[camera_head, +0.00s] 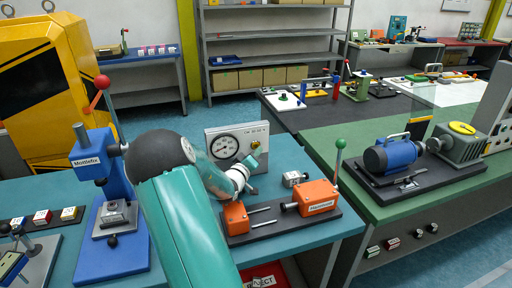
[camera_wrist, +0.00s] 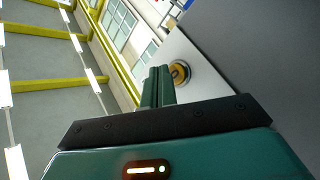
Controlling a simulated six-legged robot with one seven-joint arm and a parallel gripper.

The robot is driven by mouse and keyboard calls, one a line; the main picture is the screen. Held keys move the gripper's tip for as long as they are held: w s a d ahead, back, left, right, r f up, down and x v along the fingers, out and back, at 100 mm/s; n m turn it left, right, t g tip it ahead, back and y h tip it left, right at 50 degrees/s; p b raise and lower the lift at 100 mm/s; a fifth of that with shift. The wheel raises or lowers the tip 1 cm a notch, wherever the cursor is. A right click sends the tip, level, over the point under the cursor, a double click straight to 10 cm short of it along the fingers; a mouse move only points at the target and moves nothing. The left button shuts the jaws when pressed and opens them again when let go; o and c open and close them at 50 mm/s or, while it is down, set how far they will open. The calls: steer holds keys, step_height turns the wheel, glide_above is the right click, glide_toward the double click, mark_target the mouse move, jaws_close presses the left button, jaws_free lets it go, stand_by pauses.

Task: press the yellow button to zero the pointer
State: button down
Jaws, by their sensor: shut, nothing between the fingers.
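The white gauge panel (camera_head: 237,130) stands upright on the teal bench, with a round dial (camera_head: 223,147) on its left side. The pointer reading is too small to tell. The yellow button (camera_head: 255,143) is on the panel's right side. In the wrist view the yellow button (camera_wrist: 180,73) shows as a yellow ring with a dark centre on the pale panel face. My gripper (camera_head: 262,158) is in front of the panel, just below the button. Its teal fingers (camera_wrist: 158,74) are shut and empty, their tips left of the button in the wrist view. I see no clear contact.
An orange clamp device (camera_head: 316,197) on a dark base stands right of my gripper, near a small labelled cube (camera_head: 294,179). A blue press (camera_head: 103,165) with a red-knobbed lever stands left. A green-knobbed lever (camera_head: 338,155) rises at the bench's right edge.

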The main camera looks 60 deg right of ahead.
steer(key=s+a, duration=0.3)
steer(key=shift+s+a, duration=0.25)
steer(key=shift+s, duration=0.1)
stand_by(1.0)
